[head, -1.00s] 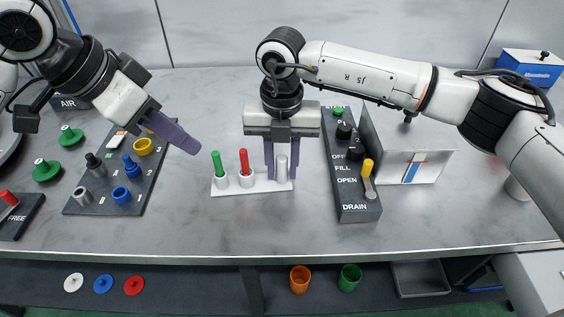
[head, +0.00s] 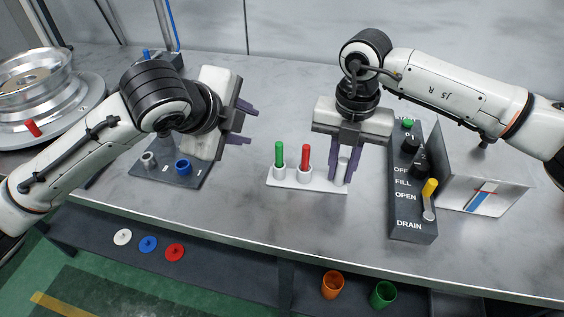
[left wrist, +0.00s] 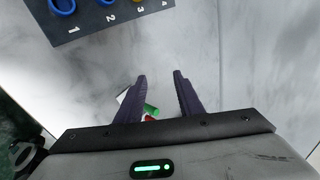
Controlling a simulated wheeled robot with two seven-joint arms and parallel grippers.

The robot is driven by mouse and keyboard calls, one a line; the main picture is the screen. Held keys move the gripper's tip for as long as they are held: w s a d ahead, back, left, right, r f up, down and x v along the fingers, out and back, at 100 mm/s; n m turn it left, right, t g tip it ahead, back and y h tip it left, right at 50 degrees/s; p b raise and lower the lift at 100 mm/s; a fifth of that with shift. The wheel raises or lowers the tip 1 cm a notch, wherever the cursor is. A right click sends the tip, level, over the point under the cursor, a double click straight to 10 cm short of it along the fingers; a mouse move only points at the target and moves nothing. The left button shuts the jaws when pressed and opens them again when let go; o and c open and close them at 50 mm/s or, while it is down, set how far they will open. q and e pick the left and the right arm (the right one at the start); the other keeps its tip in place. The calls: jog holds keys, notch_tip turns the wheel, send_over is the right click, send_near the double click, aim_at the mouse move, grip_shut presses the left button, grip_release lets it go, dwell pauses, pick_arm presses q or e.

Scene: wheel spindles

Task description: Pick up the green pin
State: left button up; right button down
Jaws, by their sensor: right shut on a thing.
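The green pin (head: 279,155) stands upright in the left socket of a small white holder (head: 316,186). A red pin (head: 305,157) stands beside it in the middle socket. My left gripper (head: 244,124) is open and empty, to the left of the green pin and apart from it, its fingers pointing right. In the left wrist view the green pin (left wrist: 151,109) shows near the left finger, with a bit of red below it. My right gripper (head: 342,166) is shut on a grey pin (head: 342,173) at the holder's right end, partly hidden by the fingers.
A dark numbered board (head: 160,171) with rings lies under my left arm. Orange (head: 332,285) and green (head: 383,294) cups sit below the table's front edge.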

pick_arm(q)
jog(key=m+t, duration=0.1)
jog(key=m, duration=0.2)
jog(key=m+t+h, duration=0.2)
jog(key=m+t, duration=0.1)
jog(key=m, duration=1.2)
send_near(279, 161)
jog(key=w, duration=0.3)
jog(key=x, duration=0.5)
jog(key=shift+w+d+r, duration=0.15)
jog(key=shift+w+d, duration=0.2)
jog(key=shift+w, duration=0.05)
jog(key=x, duration=0.5)
jog(key=shift+w+d, duration=0.15)
jog(key=shift+d, duration=0.2)
grip_shut()
